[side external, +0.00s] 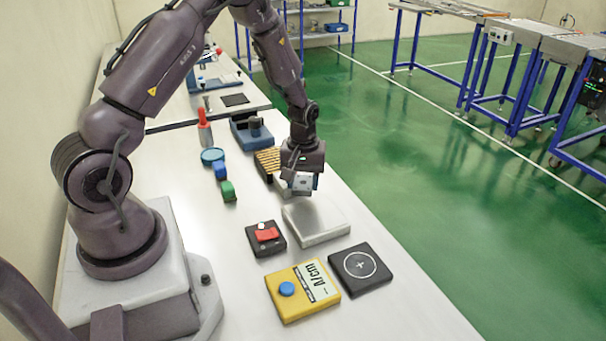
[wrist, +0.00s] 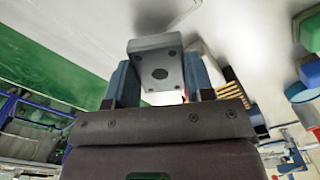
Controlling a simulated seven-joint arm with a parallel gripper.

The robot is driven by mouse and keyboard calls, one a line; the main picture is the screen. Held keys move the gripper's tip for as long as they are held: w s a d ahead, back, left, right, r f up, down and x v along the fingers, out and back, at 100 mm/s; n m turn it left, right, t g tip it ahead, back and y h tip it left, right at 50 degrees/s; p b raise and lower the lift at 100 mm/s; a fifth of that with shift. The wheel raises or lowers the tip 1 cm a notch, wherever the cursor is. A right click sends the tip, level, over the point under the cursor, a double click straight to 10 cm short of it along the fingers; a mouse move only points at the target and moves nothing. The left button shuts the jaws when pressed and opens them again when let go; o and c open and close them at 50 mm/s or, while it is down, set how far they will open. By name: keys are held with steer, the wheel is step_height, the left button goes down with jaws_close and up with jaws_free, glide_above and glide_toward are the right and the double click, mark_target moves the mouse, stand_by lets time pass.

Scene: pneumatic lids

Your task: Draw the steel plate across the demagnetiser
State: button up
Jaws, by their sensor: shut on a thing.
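My gripper (side external: 300,186) is shut on a small grey steel plate (wrist: 155,66) with dark round holes. In the wrist view the plate sits between the two blue fingers. It also shows in the side view as a pale piece (side external: 303,182) at the gripper's tip. A flat silver block (side external: 317,231), which looks like the demagnetiser, lies on the bench. The gripper and plate are at its far edge, seemingly just above the bench; the exact gap cannot be told. A black box with a red switch (side external: 266,236) stands left of the silver block.
A yellow meter (side external: 311,302) marked A/cm with a blue knob and a black pad with a white circle (side external: 360,268) lie nearer. Behind are a ribbed tray (side external: 267,161), a blue fixture (side external: 246,131), and blue and green blocks (side external: 228,188). The bench's right edge is close.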

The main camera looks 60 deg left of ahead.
steer(key=shift+f, duration=0.85)
steer(key=shift+d, duration=7.25)
steer(key=shift+d+r, duration=0.35)
steer(key=shift+r, duration=0.2)
steer(key=shift+d+r, duration=0.3)
steer(key=shift+r, duration=2.15)
